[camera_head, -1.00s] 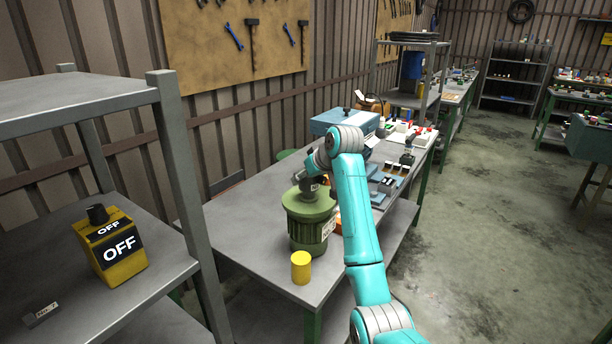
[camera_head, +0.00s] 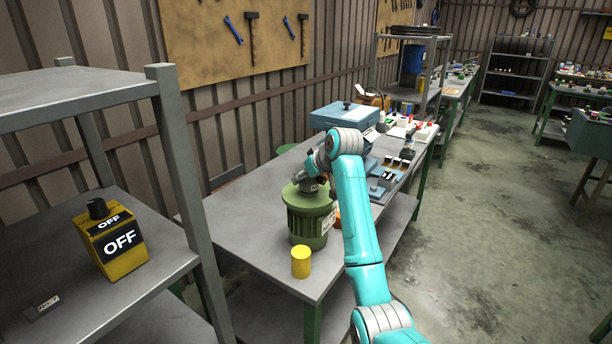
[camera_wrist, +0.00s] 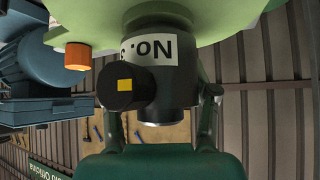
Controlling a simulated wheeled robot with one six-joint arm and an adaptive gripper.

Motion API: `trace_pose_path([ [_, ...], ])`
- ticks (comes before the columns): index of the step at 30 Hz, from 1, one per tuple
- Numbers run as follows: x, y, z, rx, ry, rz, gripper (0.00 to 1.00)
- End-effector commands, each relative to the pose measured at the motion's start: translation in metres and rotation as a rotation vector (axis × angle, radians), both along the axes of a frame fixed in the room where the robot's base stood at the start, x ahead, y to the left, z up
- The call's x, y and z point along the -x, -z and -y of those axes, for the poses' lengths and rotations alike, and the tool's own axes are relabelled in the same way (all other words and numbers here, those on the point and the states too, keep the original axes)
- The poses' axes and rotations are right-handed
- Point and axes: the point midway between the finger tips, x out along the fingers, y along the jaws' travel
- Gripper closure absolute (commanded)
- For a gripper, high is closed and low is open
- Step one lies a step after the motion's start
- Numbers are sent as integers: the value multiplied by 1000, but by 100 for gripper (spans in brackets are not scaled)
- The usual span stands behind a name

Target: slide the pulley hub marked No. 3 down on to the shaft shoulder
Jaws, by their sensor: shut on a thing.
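The pulley hub (camera_wrist: 178,92) is a dark grey cylinder with a white label, seen upside down in the wrist view. Its label reads "No."; the number is mostly hidden behind a black cylinder (camera_wrist: 120,88) with a yellow square end. My gripper (camera_wrist: 165,100) has a finger on each side of the hub and is shut on it. In the head view the hub (camera_head: 308,185) is over the top of the green ribbed motor (camera_head: 309,220). The motor's green top (camera_wrist: 225,22) is close against the hub in the wrist view. The shaft and shoulder are hidden.
A yellow cylinder (camera_head: 301,262) stands at the bench's near edge, beside the motor. A blue box (camera_head: 338,117) and small parts lie farther along the bench (camera_head: 250,232). A yellow box marked OFF (camera_head: 112,243) is on the left shelf. The bench left of the motor is clear.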

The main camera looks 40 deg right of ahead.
Motion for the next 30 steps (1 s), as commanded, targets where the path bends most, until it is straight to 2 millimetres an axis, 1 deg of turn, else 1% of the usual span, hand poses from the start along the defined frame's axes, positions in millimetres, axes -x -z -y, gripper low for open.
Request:
trace_pose_path([
  [16,0,9,0,1,1,3,100],
  [17,0,9,0,1,1,4,34],
  [18,0,9,0,1,1,3,24],
  [19,0,9,0,1,1,3,17],
  [20,0,9,0,1,1,3,13],
  [30,1,11,0,-1,1,-2,13],
])
